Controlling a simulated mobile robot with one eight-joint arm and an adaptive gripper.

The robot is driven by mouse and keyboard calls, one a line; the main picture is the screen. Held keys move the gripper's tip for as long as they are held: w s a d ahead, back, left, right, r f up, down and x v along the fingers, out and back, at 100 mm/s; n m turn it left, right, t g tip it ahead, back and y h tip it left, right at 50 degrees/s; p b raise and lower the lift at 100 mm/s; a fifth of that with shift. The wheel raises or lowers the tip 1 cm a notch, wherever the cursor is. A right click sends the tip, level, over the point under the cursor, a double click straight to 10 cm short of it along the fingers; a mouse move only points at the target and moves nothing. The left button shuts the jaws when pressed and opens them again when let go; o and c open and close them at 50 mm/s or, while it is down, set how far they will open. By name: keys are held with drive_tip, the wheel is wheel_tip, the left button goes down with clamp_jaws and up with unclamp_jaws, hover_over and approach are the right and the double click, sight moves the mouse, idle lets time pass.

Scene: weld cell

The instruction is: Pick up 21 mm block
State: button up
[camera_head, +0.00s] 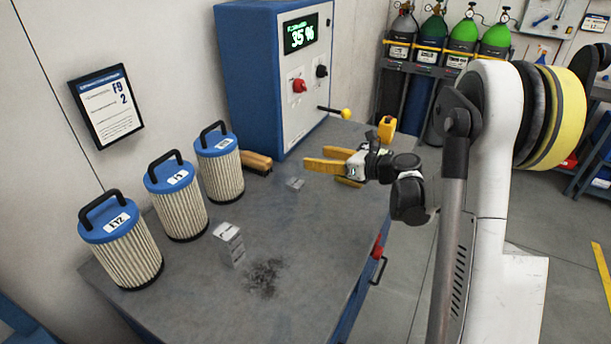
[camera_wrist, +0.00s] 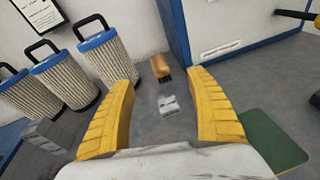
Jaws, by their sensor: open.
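A small, low grey metal block (camera_head: 295,184) lies on the grey bench top, and it also shows in the wrist view (camera_wrist: 168,104). A taller grey block (camera_head: 229,245) stands nearer the front of the bench; it also shows in the wrist view (camera_wrist: 48,136). The size marks on both blocks are too small to read. My gripper (camera_head: 322,163) has yellow fingers and is open and empty above the bench. In the wrist view the small block appears between the spread fingers, lower down on the bench and apart from them.
Several blue-capped filter cartridges (camera_head: 177,200) stand along the left. A wooden brush (camera_head: 257,161) lies behind the small block, beside the blue-and-white control cabinet (camera_head: 303,90) with its yellow-knobbed lever (camera_head: 345,114). A green pad (camera_wrist: 272,140) lies right in the wrist view.

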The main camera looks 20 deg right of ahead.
sight(300, 184)
drive_tip(key=d+f+n, duration=0.1)
drive_tip(key=f, duration=0.1)
drive_tip(key=s+f+n+g, duration=0.1)
drive_tip(key=f, duration=0.2)
drive_tip(key=s+d+f+g, duration=0.1)
drive_tip(key=f, duration=0.2)
drive_tip(key=shift+d+n, duration=0.3)
drive_tip(key=shift+n, duration=0.1)
drive_tip(key=shift+w+a+f+g, duration=0.1)
drive_tip(key=shift+a+f+g, duration=0.1)
drive_tip(key=shift+f+g, duration=0.1)
drive_tip(key=b+x, duration=0.1)
drive_tip(key=x, duration=0.4)
drive_tip(key=shift+a+r, duration=0.1)
drive_tip(key=b+x, duration=0.1)
drive_tip(key=x, duration=0.1)
drive_tip(key=b+x, duration=0.1)
drive_tip(key=x, duration=0.2)
drive_tip(key=shift+a+r, duration=0.1)
drive_tip(key=shift+a, duration=0.25)
drive_tip(key=shift+r, duration=0.1)
drive_tip(key=c, duration=1.3)
